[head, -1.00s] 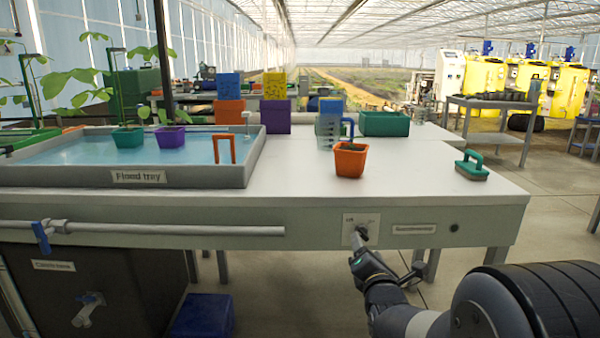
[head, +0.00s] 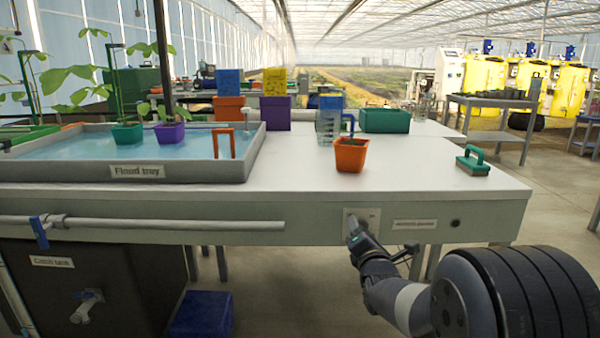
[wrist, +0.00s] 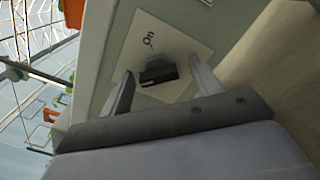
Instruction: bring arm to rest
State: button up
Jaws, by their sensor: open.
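My gripper (head: 352,226) is at the front apron of the white bench, in front of a small pale switch plate (head: 373,215). In the wrist view my gripper (wrist: 160,82) is open, with one finger on each side of a dark switch knob (wrist: 158,71). The plate (wrist: 178,50) around the knob reads "On". I cannot tell whether the fingers touch the knob. In the head view my gripper hides the knob. My arm reaches in from the lower right.
The bench top (head: 290,172) bears an orange pot (head: 351,155), a green-handled brush (head: 472,162), a clear jug (head: 328,127) and the flood tray (head: 200,172) with two potted plants. A pipe (head: 150,224) with a blue valve runs along the front left. A blue bin (head: 202,314) stands below.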

jog(key=shift+s+r+m+p, duration=0.1)
jog(key=shift+s+m+p, duration=0.2)
jog(key=shift+m+p, duration=2.45)
jog(key=shift+s+f+m+p, duration=0.1)
jog(key=shift+s+m+p, duration=0.15)
jog(key=shift+m+p, duration=2.45)
jog(key=shift+s+r+m+p, duration=0.1)
jog(key=shift+s+m+p, duration=0.2)
jog(key=shift+m+p, duration=2.45)
jog(key=shift+m+b, duration=0.7)
jog(key=shift+b, duration=0.05)
